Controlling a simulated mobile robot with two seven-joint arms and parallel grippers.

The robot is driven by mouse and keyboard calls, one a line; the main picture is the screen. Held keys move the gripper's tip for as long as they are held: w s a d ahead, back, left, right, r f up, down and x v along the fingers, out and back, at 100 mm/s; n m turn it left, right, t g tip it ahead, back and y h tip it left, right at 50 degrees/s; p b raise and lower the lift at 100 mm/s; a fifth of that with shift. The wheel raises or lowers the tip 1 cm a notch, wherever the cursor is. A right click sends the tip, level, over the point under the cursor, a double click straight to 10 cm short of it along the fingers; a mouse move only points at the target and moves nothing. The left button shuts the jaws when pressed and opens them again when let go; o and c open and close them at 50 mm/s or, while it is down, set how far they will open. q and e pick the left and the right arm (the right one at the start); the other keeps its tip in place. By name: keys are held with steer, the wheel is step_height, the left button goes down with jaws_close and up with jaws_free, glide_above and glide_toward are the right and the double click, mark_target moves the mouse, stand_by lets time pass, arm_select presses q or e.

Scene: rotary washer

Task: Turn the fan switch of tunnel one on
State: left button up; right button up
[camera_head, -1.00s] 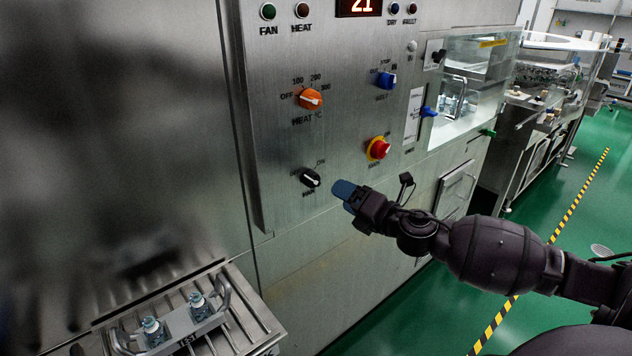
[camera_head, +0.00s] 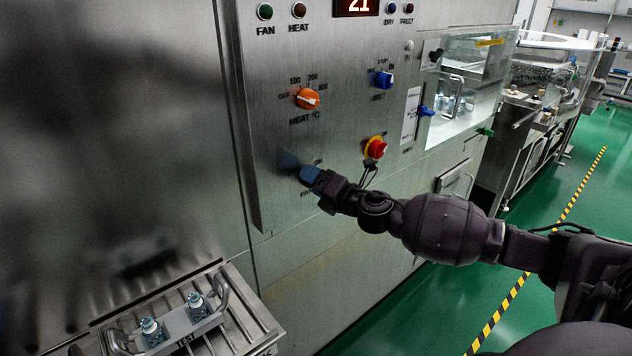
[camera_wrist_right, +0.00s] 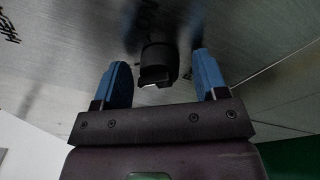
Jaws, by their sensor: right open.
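The fan switch is a black rotary knob (camera_wrist_right: 157,64) on the steel panel. In the right wrist view it sits between the two blue fingertips of my right gripper (camera_wrist_right: 160,80), with a gap on each side. In the head view my right gripper (camera_head: 311,175) is at the panel's lower part and hides the knob; parts of the ON and FAN labels show around it. The gripper is open. A green FAN lamp (camera_head: 265,11) is at the panel's upper left. My left gripper is not seen.
An orange heat knob (camera_head: 308,98) is above the gripper. A red knob on a yellow plate (camera_head: 375,147) and a blue knob (camera_head: 384,79) are to the right. A rack with metal parts (camera_head: 185,326) is at the lower left.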

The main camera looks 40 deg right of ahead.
steer(key=c, duration=0.8)
steer(key=shift+c, duration=0.3)
